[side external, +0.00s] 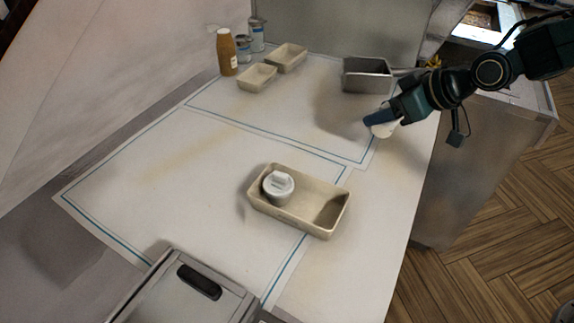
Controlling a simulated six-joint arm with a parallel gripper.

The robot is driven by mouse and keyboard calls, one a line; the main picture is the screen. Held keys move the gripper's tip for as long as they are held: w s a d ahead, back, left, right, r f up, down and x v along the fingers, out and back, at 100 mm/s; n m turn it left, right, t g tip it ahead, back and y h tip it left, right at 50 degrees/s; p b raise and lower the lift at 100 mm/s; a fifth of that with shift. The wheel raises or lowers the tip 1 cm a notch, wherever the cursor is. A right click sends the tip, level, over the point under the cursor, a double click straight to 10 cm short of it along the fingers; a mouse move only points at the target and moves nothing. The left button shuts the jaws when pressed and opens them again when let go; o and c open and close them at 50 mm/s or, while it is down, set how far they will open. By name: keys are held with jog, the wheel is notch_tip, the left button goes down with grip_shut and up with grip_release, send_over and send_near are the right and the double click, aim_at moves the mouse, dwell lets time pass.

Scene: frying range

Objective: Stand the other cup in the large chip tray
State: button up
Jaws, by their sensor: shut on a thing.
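The large chip tray (331,229) is a beige rectangular tray near the middle of the worktop. One cup with a white lid (278,187) stands upright in its left part; the right part of the tray is empty. My gripper (378,121) is shut on the other cup (384,130), which shows as a pale, tilted shape at the jaws, partly hidden by them. It is up and to the right of the tray in the picture, apart from it and near the worktop's right edge.
A grey metal pan (367,76) stands behind my gripper. Two small beige trays (257,77) (287,58), a brown bottle (227,52) and cans (257,35) stand at the back left. A metal box (190,290) is at the front. The worktop's left middle is clear.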

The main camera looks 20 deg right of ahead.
jog(key=s+a+r+n+g+y, duration=0.25)
jog(key=a+r+n, duration=0.35)
jog(key=a, duration=0.5)
notch_tip(320, 180, up, 7)
jog(key=n+g+y, duration=0.1)
jog(key=n+g, duration=0.8)
jog(key=n, duration=0.2)
send_over(317, 216)
jog(key=shift+f+m+y, duration=0.1)
jog(key=shift+m+y, duration=0.15)
jog(key=shift+m, duration=0.05)
notch_tip(317, 216, down, 20)
jog(key=shift+r, duration=0.1)
jog(key=o, duration=1)
jog(key=shift+o, duration=0.2)
